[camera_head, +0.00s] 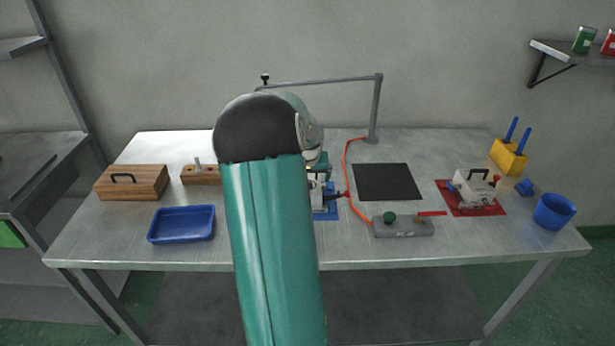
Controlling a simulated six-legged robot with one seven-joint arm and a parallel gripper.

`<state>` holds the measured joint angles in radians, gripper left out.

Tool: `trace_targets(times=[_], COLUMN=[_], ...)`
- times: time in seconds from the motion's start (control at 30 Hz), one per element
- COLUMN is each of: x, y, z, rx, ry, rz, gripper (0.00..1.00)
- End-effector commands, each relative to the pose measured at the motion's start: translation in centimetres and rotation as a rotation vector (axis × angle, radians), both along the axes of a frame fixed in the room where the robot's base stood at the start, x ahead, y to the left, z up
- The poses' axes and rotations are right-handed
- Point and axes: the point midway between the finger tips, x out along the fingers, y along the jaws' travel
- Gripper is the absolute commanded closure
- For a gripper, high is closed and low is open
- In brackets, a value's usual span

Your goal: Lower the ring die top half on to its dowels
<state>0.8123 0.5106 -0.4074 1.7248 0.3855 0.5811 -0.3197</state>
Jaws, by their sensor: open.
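My green arm rises through the middle of the view and hides much of the work area behind it. My gripper is hidden behind the arm, so its fingers do not show. A metal block (317,194) shows in part beside the arm on a blue mat (326,216), with a dark and red piece at its right. Its top and dowels cannot be made out. A second grey die-like block (474,188) with a black handle sits on a red mat (466,211) at the right. I cannot tell which block is the ring die.
A blue tray (181,224), wooden box (131,183) and wooden holder (201,175) stand left. A black pad (387,182), grey control box (403,227) with an orange hose, and metal post (375,108) stand right of centre. A blue cup (554,212) and yellow holder (508,156) stand far right.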

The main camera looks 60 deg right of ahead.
Motion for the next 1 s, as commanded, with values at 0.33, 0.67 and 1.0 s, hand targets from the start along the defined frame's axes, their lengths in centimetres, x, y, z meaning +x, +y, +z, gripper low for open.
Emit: trace_targets(times=[0.33,0.67,1.0], x=[-1.0,-2.1,-2.3], y=[2.1,4.2,4.5], z=[6.2,11.7,12.5], rx=[-0.006,-0.004,-0.003], ry=[-0.004,-0.003,-0.002], rz=[0.002,0.001,-0.001], gripper=[0.0,0.0,0.0])
